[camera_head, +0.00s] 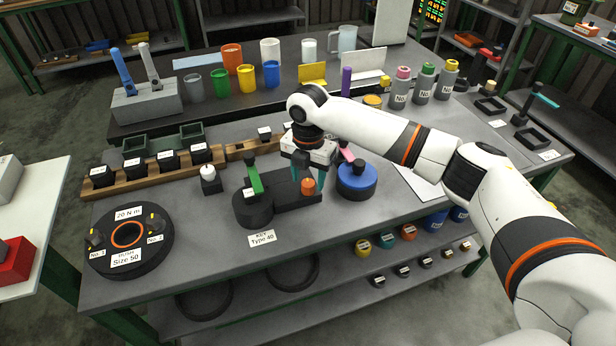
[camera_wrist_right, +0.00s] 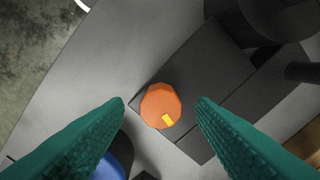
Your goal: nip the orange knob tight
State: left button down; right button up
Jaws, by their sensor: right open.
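The orange knob (camera_head: 308,186) stands on the right end of a dark block (camera_head: 290,196) on the table. In the right wrist view the orange knob (camera_wrist_right: 161,105) is many-sided with a small yellow mark on its top. My right gripper (camera_head: 307,178) is above and around the knob, pointing down. In the right wrist view its two green fingers (camera_wrist_right: 161,103) are open, one on each side of the knob, with a gap on both sides. My left gripper is not in view.
A blue-topped round part (camera_head: 357,178) stands close on the right. A "KEY Type 40" label (camera_head: 262,239) lies in front. The front table strip is mostly clear.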

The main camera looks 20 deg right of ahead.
jog(key=shift+f, duration=0.65)
jog(key=shift+c, duration=1.1)
jog(key=c, duration=0.7)
jog(key=shift+r+m+p, duration=0.2)
jog(key=shift+m+p, duration=0.4)
jog(key=shift+p, duration=0.45)
jog(key=shift+c, duration=0.2)
jog(key=m+p, duration=0.6)
jog(key=p, duration=0.2)
jog(key=shift+m, duration=0.4)
jog(key=m+p, duration=0.3)
jog(key=shift+m, duration=0.3)
jog(key=m+p, duration=0.2)
jog(key=m, duration=0.1)
jog(key=shift+m+p, duration=0.3)
jog(key=shift+m, duration=0.1)
jog(key=m+p, duration=0.2)
jog(key=m, duration=0.1)
pick_arm(q)
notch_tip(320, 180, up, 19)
jog(key=p, duration=0.1)
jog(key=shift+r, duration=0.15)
pick_arm(e)
jog(key=shift+f+m, duration=0.15)
jog(key=shift+m, duration=1.65)
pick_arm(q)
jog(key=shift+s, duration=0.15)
